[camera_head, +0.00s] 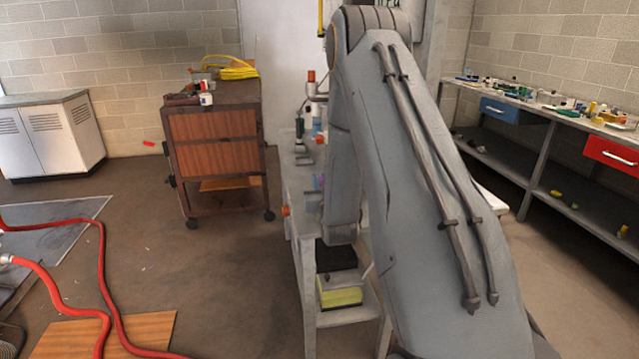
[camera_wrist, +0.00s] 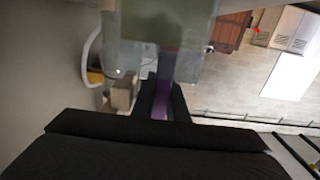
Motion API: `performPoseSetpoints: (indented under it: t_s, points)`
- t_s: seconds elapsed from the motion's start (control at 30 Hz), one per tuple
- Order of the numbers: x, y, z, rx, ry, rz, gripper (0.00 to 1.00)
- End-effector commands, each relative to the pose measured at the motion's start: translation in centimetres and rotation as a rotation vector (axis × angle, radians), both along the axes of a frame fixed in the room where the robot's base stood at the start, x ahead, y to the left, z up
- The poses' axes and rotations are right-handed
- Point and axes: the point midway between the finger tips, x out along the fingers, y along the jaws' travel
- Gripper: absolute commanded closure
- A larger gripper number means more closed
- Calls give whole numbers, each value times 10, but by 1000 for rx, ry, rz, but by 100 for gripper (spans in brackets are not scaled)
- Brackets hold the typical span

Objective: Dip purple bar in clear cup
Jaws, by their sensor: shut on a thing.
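In the wrist view my gripper (camera_wrist: 163,88) is shut on a purple bar (camera_wrist: 165,70), which sticks out ahead of the dark fingers. A clear, slightly greenish cup (camera_wrist: 125,50) fills the top middle of that view. The bar's far end overlaps the cup's outline; I cannot tell whether it is inside or in front of it. A darker olive patch shows within the cup's outline. In the head view my arm hides the gripper, and I cannot make out the cup there.
In the head view a narrow grey workbench (camera_head: 304,262) with small items stands behind my arm. A brown wheeled cabinet (camera_head: 215,145) is left of it. Red hoses (camera_head: 103,265) lie on the floor at left. A long cluttered bench (camera_head: 545,112) lines the right wall.

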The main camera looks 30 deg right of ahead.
Motion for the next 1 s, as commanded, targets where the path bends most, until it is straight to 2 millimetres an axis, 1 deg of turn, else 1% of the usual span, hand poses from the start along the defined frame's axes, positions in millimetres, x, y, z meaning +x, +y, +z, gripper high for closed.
performPoseSetpoints:
  t_s: [0.03,0.1,1.0]
  points:
    - [0,0,6,0,-1,0,100]
    - [0,0,12,0,-1,0,100]
    - [0,0,76,0,-1,0,100]
